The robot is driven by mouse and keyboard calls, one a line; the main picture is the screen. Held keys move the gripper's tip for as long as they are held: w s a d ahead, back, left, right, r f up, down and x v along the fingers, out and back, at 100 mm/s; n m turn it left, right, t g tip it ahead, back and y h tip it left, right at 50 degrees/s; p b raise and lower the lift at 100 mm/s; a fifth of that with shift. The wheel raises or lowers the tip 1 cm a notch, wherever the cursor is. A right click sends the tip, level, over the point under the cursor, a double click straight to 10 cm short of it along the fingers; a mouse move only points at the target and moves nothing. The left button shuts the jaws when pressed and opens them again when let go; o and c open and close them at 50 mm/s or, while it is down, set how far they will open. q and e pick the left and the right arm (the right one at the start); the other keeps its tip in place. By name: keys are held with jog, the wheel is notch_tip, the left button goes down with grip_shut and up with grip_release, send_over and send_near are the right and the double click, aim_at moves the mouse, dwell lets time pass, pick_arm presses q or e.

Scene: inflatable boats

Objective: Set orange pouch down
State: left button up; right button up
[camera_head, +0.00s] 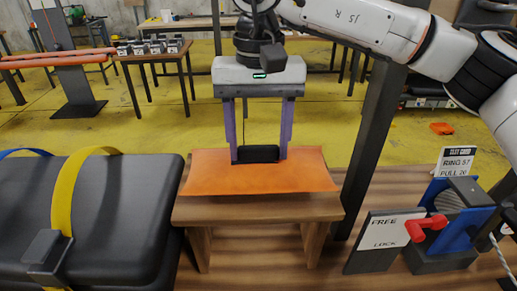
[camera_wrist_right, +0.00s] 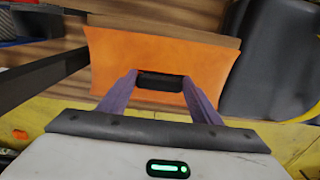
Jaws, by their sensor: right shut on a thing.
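The orange pouch (camera_head: 215,175) is a flat orange sheet with a black block-like handle (camera_head: 258,154) in its middle. It lies over the top of a small wooden stand (camera_head: 250,208), apparently touching it. My right gripper (camera_head: 259,155) comes down from above, its two purple fingers shut on the black handle. In the right wrist view the pouch (camera_wrist_right: 150,55) shows flat beyond the fingers, with the handle (camera_wrist_right: 160,80) between the fingertips. My left gripper does not show.
A black padded boat tube (camera_head: 120,190) with a yellow strap (camera_head: 65,195) stands close on the left. On the right are a FREE/LOCK panel (camera_head: 375,240) with a red lever (camera_head: 425,228) and a blue-framed device (camera_head: 450,215). A dark post (camera_head: 372,140) rises just right of the stand.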

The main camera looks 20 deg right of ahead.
aim_at(259, 148)
jog(key=shift+f, duration=1)
jog(key=o, duration=1.7)
jog(key=shift+f, duration=0.1)
notch_tip(259, 148, up, 12)
jog(key=shift+r, duration=0.2)
